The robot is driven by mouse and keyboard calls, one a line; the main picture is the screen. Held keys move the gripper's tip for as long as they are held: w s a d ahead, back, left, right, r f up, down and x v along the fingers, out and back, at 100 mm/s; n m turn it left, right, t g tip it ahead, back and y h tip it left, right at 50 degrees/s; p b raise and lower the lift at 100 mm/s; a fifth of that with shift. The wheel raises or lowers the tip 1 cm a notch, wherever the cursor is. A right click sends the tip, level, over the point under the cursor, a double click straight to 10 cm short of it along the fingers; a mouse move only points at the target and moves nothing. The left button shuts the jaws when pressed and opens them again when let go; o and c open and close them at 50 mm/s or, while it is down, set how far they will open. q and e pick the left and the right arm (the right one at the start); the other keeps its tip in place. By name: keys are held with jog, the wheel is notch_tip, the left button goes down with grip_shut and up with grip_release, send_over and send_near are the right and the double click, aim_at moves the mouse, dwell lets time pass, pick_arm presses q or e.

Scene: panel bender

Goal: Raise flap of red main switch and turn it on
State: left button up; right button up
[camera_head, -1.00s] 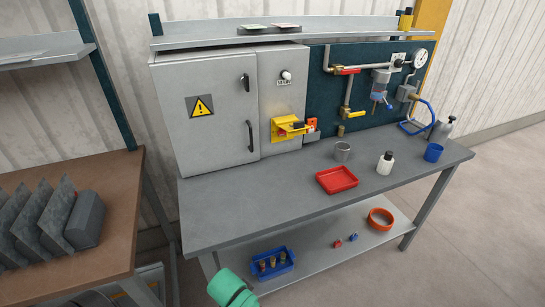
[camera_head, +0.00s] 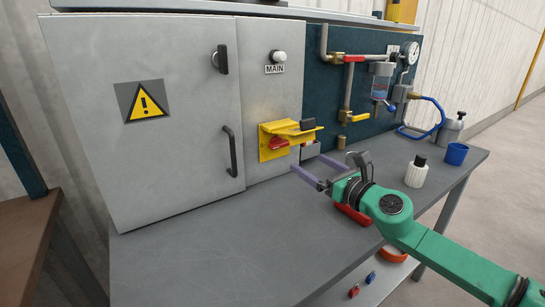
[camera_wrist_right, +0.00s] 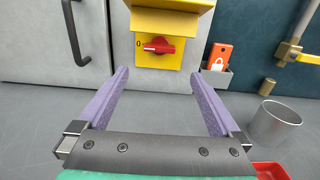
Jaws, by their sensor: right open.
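The red main switch (camera_head: 278,143) sits on a yellow plate on the grey cabinet, under the "MAIN" label. A yellow flap (camera_head: 290,131) juts out above it. In the wrist view, the red switch (camera_wrist_right: 158,46) lies horizontal, pointing at the "0" mark, and the yellow flap (camera_wrist_right: 172,18) covers the area above it. My right gripper (camera_head: 306,161) is open and empty, in front of and slightly below the switch, apart from it. Its fingers (camera_wrist_right: 160,73) point at the plate in the wrist view, one on each side. My left gripper is not in view.
A grey holder (camera_wrist_right: 216,78) with an orange lock tag (camera_wrist_right: 219,57) sits right of the switch. A metal cup (camera_wrist_right: 274,124) stands on the bench at right. A door handle (camera_head: 230,151) is to the left. Pipes with a yellow-handled valve (camera_head: 354,117) are to the right. The bench's left part is clear.

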aim_at(279, 144)
jog(key=b+x, duration=0.1)
jog(key=x, duration=1.2)
jog(key=shift+b, duration=0.3)
jog(key=shift+s, duration=0.15)
jog(key=c, duration=1.2)
